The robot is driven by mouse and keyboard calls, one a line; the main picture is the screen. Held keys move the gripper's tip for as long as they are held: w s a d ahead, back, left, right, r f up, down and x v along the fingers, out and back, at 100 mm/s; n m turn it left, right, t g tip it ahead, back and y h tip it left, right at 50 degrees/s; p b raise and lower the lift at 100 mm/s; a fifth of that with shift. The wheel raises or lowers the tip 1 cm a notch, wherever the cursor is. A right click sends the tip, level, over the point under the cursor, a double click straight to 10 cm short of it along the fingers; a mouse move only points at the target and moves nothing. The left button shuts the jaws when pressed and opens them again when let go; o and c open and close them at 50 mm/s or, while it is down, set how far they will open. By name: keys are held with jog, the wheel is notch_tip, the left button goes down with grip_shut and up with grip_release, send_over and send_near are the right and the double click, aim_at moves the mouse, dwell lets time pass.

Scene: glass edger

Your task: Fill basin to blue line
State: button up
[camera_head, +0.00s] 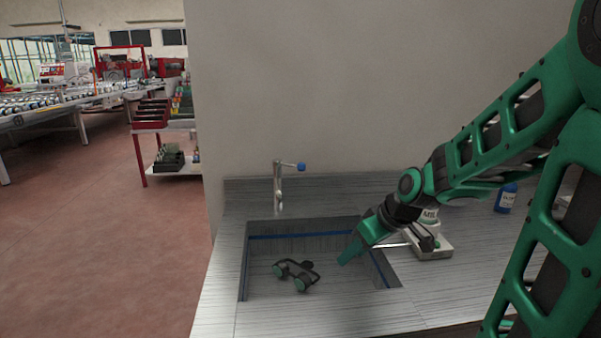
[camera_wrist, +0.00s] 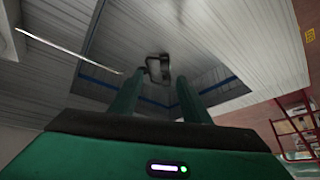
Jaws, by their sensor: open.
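The basin (camera_head: 255,285) is sunk in a grey counter, with a blue line (camera_head: 300,235) running round its inner walls. The blue line also shows in the wrist view (camera_wrist: 97,82). A dark object with green round ends (camera_head: 297,273), like goggles, lies on the basin floor; it shows small in the wrist view (camera_wrist: 158,68). I see no clear water surface. A metal tap (camera_head: 278,185) with a blue knob (camera_head: 301,167) stands behind the basin. My gripper (camera_head: 346,258) hangs over the basin's right part, pointing down. In the wrist view its fingers (camera_wrist: 155,95) are apart with nothing between them.
A white device (camera_head: 432,248) with a metal rod stands on the counter right of the basin, close to my arm. A blue bottle (camera_head: 506,198) stands farther right. A wall rises behind the counter. A red-framed shelf (camera_head: 140,150) stands at left beyond open floor.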

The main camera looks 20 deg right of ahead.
jog(key=w+a+r+n+t+y, duration=0.2)
jog(key=w+a+t, duration=0.1)
jog(key=w, duration=0.5)
jog(key=t+y, duration=0.1)
jog(key=t, duration=0.7)
send_near(305, 168)
jog(key=shift+n, duration=0.4)
jog(key=x, duration=1.1)
jog(key=shift+w+a, duration=0.2)
jog(key=shift+w, duration=0.15)
grip_shut()
